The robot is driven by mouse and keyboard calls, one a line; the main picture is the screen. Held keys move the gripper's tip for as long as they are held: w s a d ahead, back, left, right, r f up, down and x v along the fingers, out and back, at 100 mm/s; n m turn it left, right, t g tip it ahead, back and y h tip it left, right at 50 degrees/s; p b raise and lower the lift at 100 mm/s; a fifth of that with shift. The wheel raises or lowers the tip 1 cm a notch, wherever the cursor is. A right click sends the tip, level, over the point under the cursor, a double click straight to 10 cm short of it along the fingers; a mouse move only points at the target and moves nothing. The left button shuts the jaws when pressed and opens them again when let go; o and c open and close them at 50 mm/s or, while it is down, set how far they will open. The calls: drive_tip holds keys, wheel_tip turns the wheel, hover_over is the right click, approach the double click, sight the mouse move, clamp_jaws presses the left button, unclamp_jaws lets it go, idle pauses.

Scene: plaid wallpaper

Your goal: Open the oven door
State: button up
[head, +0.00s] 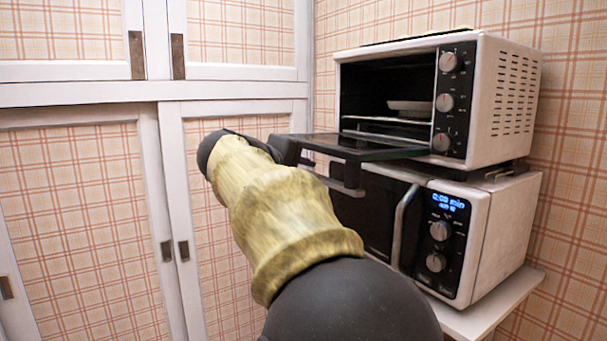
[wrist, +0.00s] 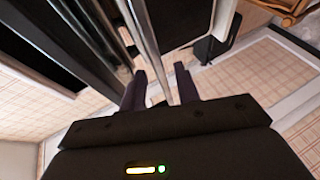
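The white toaster oven (head: 500,105) stands on top of a microwave in the head view. Its glass door (head: 360,146) is folded down to about level, and the dark inside shows. My arm reaches across to the door's left end. My gripper (head: 290,150) is dark and partly hidden by the arm there. In the wrist view my gripper (wrist: 162,88) has its two fingers apart. A long pale bar, seemingly the edge or handle of the door (wrist: 143,35), runs down toward the gap between them. I cannot tell whether the fingers touch it.
The microwave (head: 515,215) sits below the oven on a white shelf (head: 488,312), its handle (head: 402,225) close under the open door. A light dish (head: 410,107) is inside the oven. White-framed cabinets (head: 75,200) stand at the left.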

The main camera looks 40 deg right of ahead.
drive_tip(key=p+v, duration=0.1)
drive_tip(key=v, duration=1.6)
drive_tip(key=shift+a, duration=0.15)
drive_tip(key=shift+s, duration=0.1)
